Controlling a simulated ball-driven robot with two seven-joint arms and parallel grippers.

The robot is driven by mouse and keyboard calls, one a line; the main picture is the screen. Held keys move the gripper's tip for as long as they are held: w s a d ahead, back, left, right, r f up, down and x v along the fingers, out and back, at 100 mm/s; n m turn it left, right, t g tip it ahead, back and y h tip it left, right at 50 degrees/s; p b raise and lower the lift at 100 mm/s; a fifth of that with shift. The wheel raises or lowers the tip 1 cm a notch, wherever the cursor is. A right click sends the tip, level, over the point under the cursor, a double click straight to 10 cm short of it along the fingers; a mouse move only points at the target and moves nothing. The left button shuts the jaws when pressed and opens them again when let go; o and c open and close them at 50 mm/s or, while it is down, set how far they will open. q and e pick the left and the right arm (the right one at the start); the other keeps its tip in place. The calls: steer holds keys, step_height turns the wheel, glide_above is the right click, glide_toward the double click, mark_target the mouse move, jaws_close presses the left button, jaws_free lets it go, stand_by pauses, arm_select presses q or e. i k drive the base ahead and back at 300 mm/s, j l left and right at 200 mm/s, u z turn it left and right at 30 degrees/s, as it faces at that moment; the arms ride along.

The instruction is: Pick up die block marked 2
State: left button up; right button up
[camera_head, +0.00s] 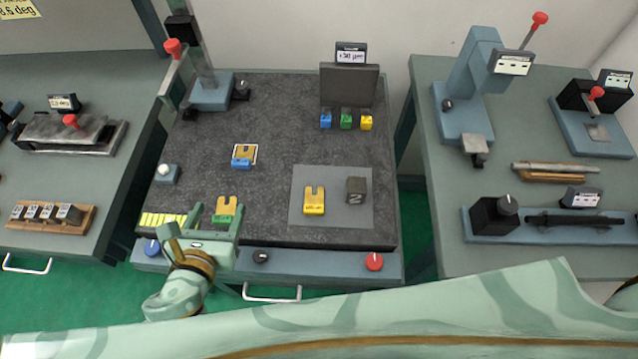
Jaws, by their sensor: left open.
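A dark grey die block (356,190) with a pale mark that looks like a 2 turned on its side sits on a light grey pad (335,216) at the right of the middle bench. It stands just right of a yellow notched piece (314,202), apart from it. My left gripper (216,214) is open near the front left of the bench, well left of the die block. A yellow notched piece with a green base (226,207) shows at its fingers; I cannot tell if they touch. My right gripper is not in view.
A wooden rack (50,219) with several dark blocks stands on the left bench. A notched piece with a blue base (243,158) lies mid-bench. An upright dark plate (348,85) stands at the back. My pale green arm crosses the bottom. The bench surface between is mostly clear.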

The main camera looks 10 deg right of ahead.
mark_target(356, 186)
steer(key=l, duration=0.45)
steer(key=k+l+u, duration=0.1)
steer(key=l, duration=0.3)
steer(key=k+l, duration=0.1)
steer(key=l, duration=0.3)
steer(key=l+u, duration=0.1)
steer(key=l, duration=0.35)
steer(key=k+l, duration=0.15)
steer(key=l, duration=0.25)
steer(key=u, duration=0.05)
